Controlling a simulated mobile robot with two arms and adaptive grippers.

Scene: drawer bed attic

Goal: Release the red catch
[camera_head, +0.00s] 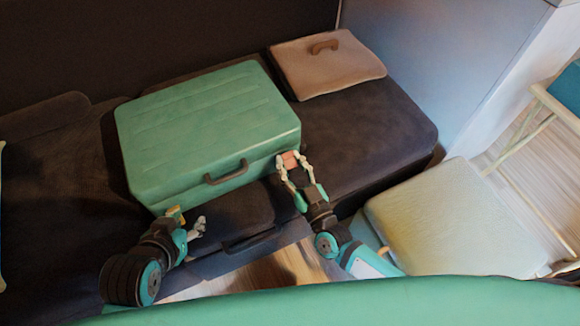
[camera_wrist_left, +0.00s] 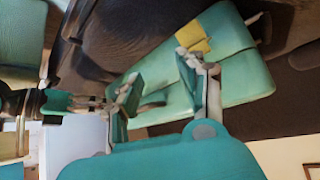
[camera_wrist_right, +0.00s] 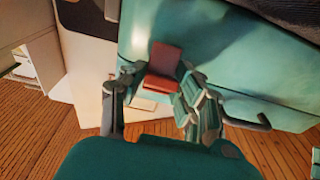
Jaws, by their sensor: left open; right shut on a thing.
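The green case (camera_head: 205,120) lies closed on the dark bed, its brown handle (camera_head: 226,173) on the front side. The red catch (camera_head: 290,159) is at the right end of its front. My right gripper (camera_head: 293,167) is shut on the red catch; in the right wrist view the catch (camera_wrist_right: 165,60) sits between its fingers. A yellow catch (camera_head: 176,213) is near the left end of the front, also visible in the left wrist view (camera_wrist_left: 194,39). My left gripper (camera_head: 194,226) is open and empty close to the yellow catch, partly hiding it.
A beige case or cushion with a brown handle (camera_head: 325,65) lies behind right of the green case. A dark drawer front with a handle (camera_head: 250,240) is below the case. A pale seat (camera_head: 450,222) stands at the right.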

